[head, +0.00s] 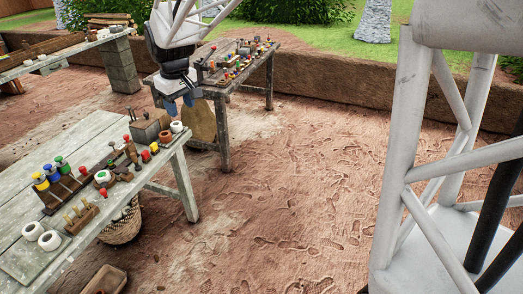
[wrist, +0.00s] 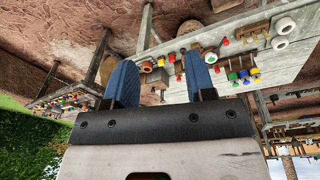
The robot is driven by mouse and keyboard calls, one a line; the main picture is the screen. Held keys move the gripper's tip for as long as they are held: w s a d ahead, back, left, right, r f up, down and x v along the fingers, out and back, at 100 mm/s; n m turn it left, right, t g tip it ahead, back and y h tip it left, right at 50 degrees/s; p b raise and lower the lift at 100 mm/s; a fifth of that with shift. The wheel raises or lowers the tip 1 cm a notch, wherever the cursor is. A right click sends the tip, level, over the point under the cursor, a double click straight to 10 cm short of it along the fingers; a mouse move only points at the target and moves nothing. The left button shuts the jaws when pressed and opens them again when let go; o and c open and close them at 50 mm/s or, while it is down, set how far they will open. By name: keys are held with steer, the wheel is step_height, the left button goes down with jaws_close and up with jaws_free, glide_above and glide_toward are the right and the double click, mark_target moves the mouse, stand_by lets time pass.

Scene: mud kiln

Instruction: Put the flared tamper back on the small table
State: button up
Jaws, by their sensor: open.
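My gripper (head: 180,103) hangs in the air between the front table and the smaller table behind it. In the wrist view my gripper (wrist: 161,82) has its two blue fingers apart with nothing between them. The small table (head: 223,137) is weathered wood and carries several small tools with coloured knobs. I cannot tell which tool is the flared tamper. Several knobbed tools stand on the front table, among them one with a green knob (head: 61,162) and one with a red knob (head: 126,139). My wrist hides part of the small table's left end.
The front table (head: 92,132) also bears white rings (head: 49,241) and a grey box (head: 146,130). A woven basket (head: 120,229) stands under it. A long table (head: 60,55) is at the back left. Bare earth lies open to the right, and a low mud wall (head: 330,78) runs behind.

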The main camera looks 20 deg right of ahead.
steer(key=s+d+f+m, duration=0.1)
steer(key=s+d+m, duration=0.1)
steer(key=s, duration=0.9)
steer(key=s+d+f+m, duration=0.1)
steer(key=s+d, duration=0.3)
steer(key=s, duration=0.8)
steer(key=s+d+f+m+t, duration=0.1)
steer(key=s+d+m, duration=0.1)
steer(key=s, duration=0.9)
steer(key=shift+s+d+f+m, duration=0.25)
steer(key=shift+s+d+m, duration=0.1)
steer(key=shift+d, duration=0.15)
